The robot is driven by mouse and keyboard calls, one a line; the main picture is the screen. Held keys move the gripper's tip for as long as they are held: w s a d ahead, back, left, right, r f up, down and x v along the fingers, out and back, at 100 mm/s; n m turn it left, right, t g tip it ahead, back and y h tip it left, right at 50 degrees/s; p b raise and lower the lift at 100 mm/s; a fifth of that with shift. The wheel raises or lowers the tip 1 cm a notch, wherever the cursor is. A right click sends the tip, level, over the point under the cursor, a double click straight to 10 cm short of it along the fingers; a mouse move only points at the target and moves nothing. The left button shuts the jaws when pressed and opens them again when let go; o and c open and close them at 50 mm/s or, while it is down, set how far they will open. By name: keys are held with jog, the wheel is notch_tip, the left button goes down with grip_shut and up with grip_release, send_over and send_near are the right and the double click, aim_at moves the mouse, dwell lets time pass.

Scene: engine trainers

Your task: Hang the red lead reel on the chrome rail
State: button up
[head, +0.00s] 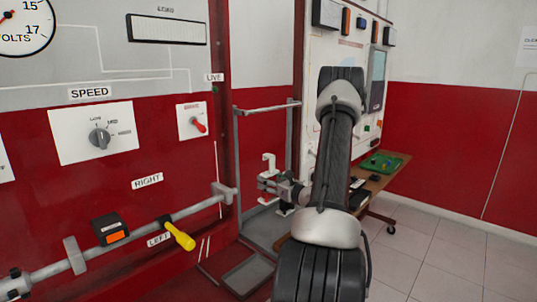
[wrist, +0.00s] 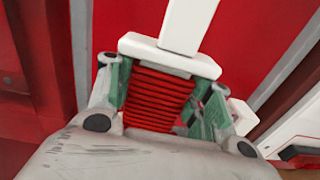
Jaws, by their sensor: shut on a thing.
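The red lead reel (wrist: 157,97) fills the space between my fingers in the wrist view, its red lead wound in rows. A white end plate (wrist: 170,55) and a white arm (wrist: 188,22) rise from it. My gripper (wrist: 165,88) is shut on the reel, with green pads at both sides. In the head view my gripper (head: 283,190) holds the reel in front of the grey frame, and the reel's white hook (head: 268,164) points up. The chrome rail (head: 268,107) crosses the frame's top, above the hook and apart from it. The red winding is hardly visible there.
A red and grey panel (head: 110,190) with a grey bar (head: 130,240) and yellow handle (head: 180,237) stands at left. My arm hides part of the white trainer board (head: 345,45). A wooden table (head: 385,180) bears a green board (head: 384,163). The tiled floor at right is clear.

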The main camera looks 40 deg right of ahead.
jog(key=s+d+r+h, duration=0.1)
jog(key=s+d+r, duration=0.25)
jog(key=r, duration=0.45)
jog(key=s+d+r+h, duration=0.1)
jog(key=s+d+r, duration=0.1)
jog(key=s+r, duration=0.35)
jog(key=s+a+r+y, duration=0.2)
jog(key=s+a+r, duration=0.35)
jog(key=r, duration=0.25)
jog(key=w+a+f, duration=0.2)
jog(key=w, duration=1.3)
jog(key=shift+f+n+y, duration=0.3)
jog(key=shift+y, duration=0.1)
